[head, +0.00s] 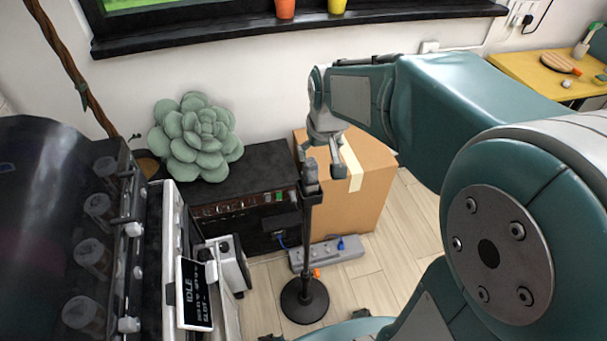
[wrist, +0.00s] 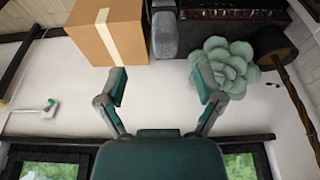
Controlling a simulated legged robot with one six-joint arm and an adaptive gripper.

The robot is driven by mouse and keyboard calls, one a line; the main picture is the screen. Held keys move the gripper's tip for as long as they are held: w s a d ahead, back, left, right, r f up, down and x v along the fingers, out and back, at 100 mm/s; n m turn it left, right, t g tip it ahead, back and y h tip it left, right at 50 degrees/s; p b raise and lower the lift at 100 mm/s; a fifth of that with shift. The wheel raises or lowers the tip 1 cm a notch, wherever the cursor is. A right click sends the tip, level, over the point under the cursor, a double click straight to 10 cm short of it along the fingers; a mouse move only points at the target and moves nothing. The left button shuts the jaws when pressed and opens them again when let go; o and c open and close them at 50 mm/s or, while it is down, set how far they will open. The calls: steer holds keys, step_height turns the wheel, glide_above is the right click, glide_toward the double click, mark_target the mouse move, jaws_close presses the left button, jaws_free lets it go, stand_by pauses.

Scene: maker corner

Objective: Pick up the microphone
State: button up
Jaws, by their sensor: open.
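The microphone (head: 310,174) is small and grey. It sits upright at the top of a black stand (head: 306,245) with a round base on the floor. In the wrist view the microphone (wrist: 164,36) shows as a grey block at the top centre, partly cut by the frame edge. My gripper (head: 321,158) is open and empty, with its fingers close to the microphone's top in the head view. In the wrist view my gripper (wrist: 161,86) has its fingers spread wide. The microphone lies beyond the fingertips, roughly in line with the gap.
A cardboard box (head: 365,195) stands just behind the stand. A black cabinet (head: 250,165) bears a green succulent (head: 195,138). A machine with a display (head: 193,292) is at left. A yellow table (head: 525,72) is at far right.

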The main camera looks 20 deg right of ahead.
mark_target(318, 165)
steer(key=x, duration=0.5)
steer(key=shift+d, duration=0.4)
steer(key=f, duration=0.1)
steer(key=w+a+f, duration=0.1)
steer(key=f, duration=0.1)
steer(key=w+a+f, duration=0.1)
steer(key=shift+w+f, duration=0.1)
steer(key=shift+f, duration=0.05)
steer(key=shift+w+d+f, duration=0.1)
steer(key=shift+d+f, duration=0.15)
steer(key=shift+d, duration=0.15)
steer(key=shift+c, duration=1)
steer(key=c, duration=0.5)
jaws_close()
steer(key=shift+a, duration=0.2)
